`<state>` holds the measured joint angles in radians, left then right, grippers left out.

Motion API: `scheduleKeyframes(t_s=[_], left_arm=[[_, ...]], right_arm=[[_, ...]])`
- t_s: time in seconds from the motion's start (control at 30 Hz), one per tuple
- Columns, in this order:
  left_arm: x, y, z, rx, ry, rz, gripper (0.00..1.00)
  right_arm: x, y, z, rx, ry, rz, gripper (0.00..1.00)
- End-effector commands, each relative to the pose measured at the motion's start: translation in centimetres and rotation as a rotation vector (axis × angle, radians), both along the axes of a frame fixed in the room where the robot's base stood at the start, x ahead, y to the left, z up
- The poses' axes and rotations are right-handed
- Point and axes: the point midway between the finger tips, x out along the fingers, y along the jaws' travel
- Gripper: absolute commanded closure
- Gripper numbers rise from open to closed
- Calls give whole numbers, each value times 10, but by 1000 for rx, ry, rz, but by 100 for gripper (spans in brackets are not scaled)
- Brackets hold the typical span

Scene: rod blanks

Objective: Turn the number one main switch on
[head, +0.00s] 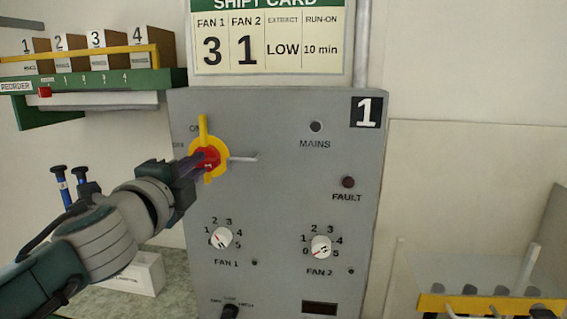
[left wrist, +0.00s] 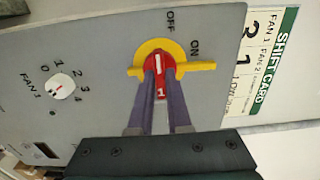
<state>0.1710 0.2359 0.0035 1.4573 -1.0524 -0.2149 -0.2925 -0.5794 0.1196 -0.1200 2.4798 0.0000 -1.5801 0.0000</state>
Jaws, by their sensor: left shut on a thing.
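The number one main switch is a red handle (head: 207,157) on a yellow plate (head: 203,127), at the upper left of the grey panel (head: 285,130) marked 1. My left gripper (head: 200,160) is shut on the red handle. In the left wrist view the two fingers (left wrist: 160,92) stand on either side of the red handle (left wrist: 158,66). Its white mark points toward the OFF side, and the yellow tab (left wrist: 205,66) sticks out beside ON. The MAINS lamp (head: 316,127) looks dark. My right gripper is not in view.
The FAN 1 dial (head: 222,238) and FAN 2 dial (head: 321,246) sit lower on the panel. The FAULT lamp (head: 348,182) looks dark. A thin grey rod (head: 243,158) sticks out right of the switch. A shelf of numbered boxes (head: 100,55) is at upper left.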

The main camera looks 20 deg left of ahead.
Motion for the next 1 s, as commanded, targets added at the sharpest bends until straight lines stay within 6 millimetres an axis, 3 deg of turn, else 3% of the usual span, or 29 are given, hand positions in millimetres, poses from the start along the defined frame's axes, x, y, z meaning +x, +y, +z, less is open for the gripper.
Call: scheduleKeyframes(t_s=[0.63,1.0], left_arm=[[0,0,0,19,3,0,100],[0,0,1,221,52,0,100]], right_arm=[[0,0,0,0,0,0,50],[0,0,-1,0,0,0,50]])
